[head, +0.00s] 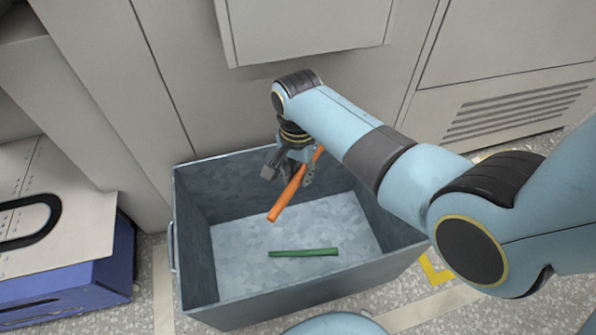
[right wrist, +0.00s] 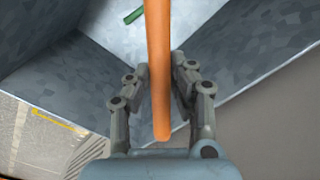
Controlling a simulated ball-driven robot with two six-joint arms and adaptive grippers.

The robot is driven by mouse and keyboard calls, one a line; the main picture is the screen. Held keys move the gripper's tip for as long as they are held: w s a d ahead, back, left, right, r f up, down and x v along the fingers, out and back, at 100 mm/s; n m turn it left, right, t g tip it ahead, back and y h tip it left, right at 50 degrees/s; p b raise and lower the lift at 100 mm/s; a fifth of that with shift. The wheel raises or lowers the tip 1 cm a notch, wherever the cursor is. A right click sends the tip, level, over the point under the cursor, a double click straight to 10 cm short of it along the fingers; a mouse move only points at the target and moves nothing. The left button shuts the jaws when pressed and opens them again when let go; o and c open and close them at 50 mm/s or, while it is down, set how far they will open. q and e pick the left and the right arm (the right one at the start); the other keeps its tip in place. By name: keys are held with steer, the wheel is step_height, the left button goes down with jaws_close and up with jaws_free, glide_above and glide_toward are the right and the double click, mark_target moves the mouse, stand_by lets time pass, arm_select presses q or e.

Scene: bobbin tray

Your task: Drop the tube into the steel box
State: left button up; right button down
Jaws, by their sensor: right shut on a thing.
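The steel box (head: 303,297) is a grey open-topped metal bin on the floor in the head view; its wall also shows in the right wrist view (right wrist: 62,75). My right gripper (head: 288,176) is over the box opening, toward its back wall, and is shut on an orange tube (head: 286,198). The orange tube (right wrist: 157,70) sits between the fingers (right wrist: 160,92) in the right wrist view and slants downward into the box space in the head view. A green tube (head: 303,253) lies on the box floor, apart from the orange one. My left gripper is not in view.
Grey cabinets (head: 110,90) stand close behind the box. A blue box (head: 75,285) with a pale top panel and a black handle (head: 30,222) is to its left. Yellow marking (head: 436,270) is on the speckled floor at right.

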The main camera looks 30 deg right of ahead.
mark_target(298, 175)
steer(key=c, duration=1.1)
jaws_free()
steer(key=shift+r, duration=0.1)
step_height(298, 175, up, 12)
